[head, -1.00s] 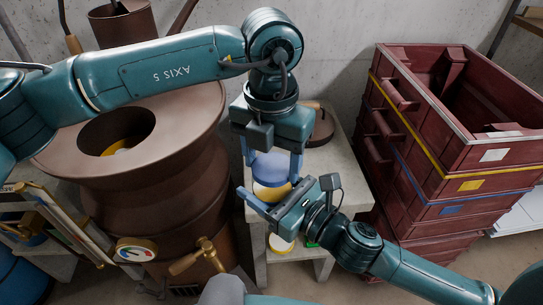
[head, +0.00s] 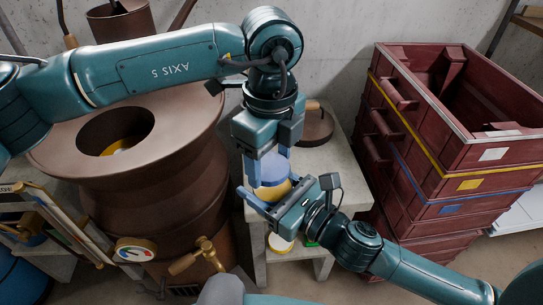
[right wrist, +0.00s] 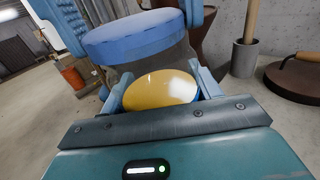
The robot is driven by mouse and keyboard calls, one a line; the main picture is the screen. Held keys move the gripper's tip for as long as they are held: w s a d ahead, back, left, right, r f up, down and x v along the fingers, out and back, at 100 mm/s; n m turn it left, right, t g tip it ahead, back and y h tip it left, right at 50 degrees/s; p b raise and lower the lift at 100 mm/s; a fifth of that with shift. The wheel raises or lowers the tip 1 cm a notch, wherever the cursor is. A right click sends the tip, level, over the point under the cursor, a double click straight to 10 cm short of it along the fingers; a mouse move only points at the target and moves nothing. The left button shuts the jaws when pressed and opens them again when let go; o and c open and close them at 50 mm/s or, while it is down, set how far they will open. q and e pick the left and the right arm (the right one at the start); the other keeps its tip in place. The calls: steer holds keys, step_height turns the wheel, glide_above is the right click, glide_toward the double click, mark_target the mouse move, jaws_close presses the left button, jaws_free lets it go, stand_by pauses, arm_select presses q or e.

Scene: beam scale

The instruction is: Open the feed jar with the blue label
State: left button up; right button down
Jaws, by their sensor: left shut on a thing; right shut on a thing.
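The jar with a blue lid (head: 270,172) is held upright between my two grippers above the stone stand. In the right wrist view its blue lid (right wrist: 138,36) sits over a dark, see-through body with a yellow oval face (right wrist: 160,88) edged in blue. I cannot tell whether a gap shows between lid and body. My left gripper (head: 268,163) comes from above, its blue fingers shut on the lid. My right gripper (head: 270,198) comes from the lower right, shut on the jar's body. The jar's far side and any label there are hidden.
A large brown vessel (head: 165,175) stands close on the left. Stacked dark-red crates (head: 425,165) stand on the right.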

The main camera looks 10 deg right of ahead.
arm_select(q)
steer(key=shift+r, duration=0.1)
arm_select(e)
steer(key=shift+r, duration=0.1)
arm_select(q)
steer(key=shift+r, duration=1)
